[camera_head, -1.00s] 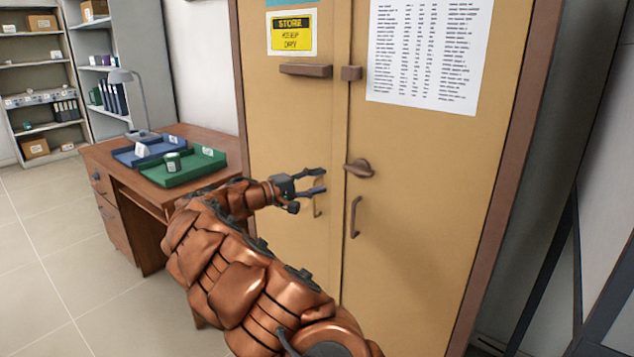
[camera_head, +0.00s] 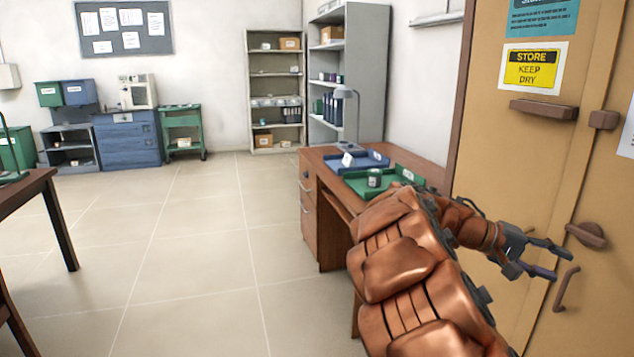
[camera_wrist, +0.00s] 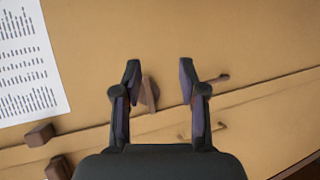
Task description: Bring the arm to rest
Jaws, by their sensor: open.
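My gripper (camera_head: 552,261) is open and empty, held out in front of the tan double-door cabinet (camera_head: 500,180) at the right of the head view. In the wrist view my gripper (camera_wrist: 158,85) shows two dark fingers spread apart, with the cabinet doors (camera_wrist: 270,40) behind them. A brown turn latch (camera_wrist: 149,93) shows between the fingers, and a bar handle (camera_wrist: 214,79) shows beside the right finger. The latch also shows in the head view (camera_head: 587,234), near the fingertips. I cannot tell whether the fingers touch the door.
Shelves (camera_head: 275,72) stand at the back. The tiled floor (camera_head: 190,260) is clear. A dark table (camera_head: 30,182) stands at far left.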

